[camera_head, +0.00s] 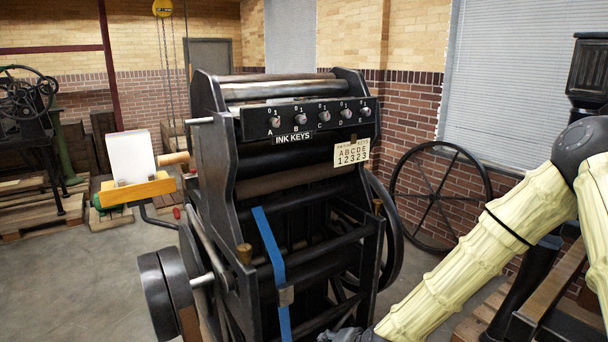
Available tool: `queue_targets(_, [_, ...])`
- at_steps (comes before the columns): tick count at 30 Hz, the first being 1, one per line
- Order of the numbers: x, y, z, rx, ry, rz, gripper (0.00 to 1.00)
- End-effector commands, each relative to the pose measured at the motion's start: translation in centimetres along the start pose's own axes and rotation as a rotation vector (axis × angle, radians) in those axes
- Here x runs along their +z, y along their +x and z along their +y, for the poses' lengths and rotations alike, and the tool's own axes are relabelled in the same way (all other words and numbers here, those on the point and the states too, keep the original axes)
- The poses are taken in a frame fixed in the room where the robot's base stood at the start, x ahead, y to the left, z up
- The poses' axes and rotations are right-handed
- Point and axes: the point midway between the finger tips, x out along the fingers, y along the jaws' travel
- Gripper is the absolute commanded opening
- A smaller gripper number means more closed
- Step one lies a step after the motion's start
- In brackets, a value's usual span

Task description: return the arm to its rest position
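My arm, in a pale yellow ribbed cover, comes in from the right edge and reaches down to the bottom middle. At its lower end, a dark part of my gripper (348,335) shows at the bottom edge, in front of the black press (300,205). Its fingers cannot be made out, so I cannot tell whether it is open or holds anything. The press has an ink keys panel (310,118) with a row of several knobs, and a small card (351,152) with letters and numbers below it. A blue strap (270,245) hangs down its front.
A yellow-orange tray (138,189) with a white block (131,157) sticks out left of the press. A large spoked wheel (440,195) leans by the brick wall. A yellow hoist (162,8) hangs at the back. Open floor (90,275) lies at lower left.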

Motion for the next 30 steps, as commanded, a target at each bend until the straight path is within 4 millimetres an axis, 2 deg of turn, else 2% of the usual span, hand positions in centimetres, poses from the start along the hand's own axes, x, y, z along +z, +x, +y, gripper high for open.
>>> queue_targets(1, [1.7,0.4,2.3,0.037,-0.02,-0.021,0.43])
queue_targets(6, [6.4,1.0,9.6,0.151,-0.097,-0.083,0.43])
queue_targets(11, [10.7,0.3,16.4,0.258,-0.175,-0.15,0.43])
queue_targets(17, [16.0,-2.2,24.8,0.39,-0.284,-0.247,0.43])
queue_targets(21, [19.4,-4.9,30.3,0.478,-0.368,-0.324,0.43])
queue_targets(25, [21.7,-7.5,34.3,0.545,-0.435,-0.387,0.43])
queue_targets(30, [23.3,-9.8,37.0,0.595,-0.491,-0.437,0.43])
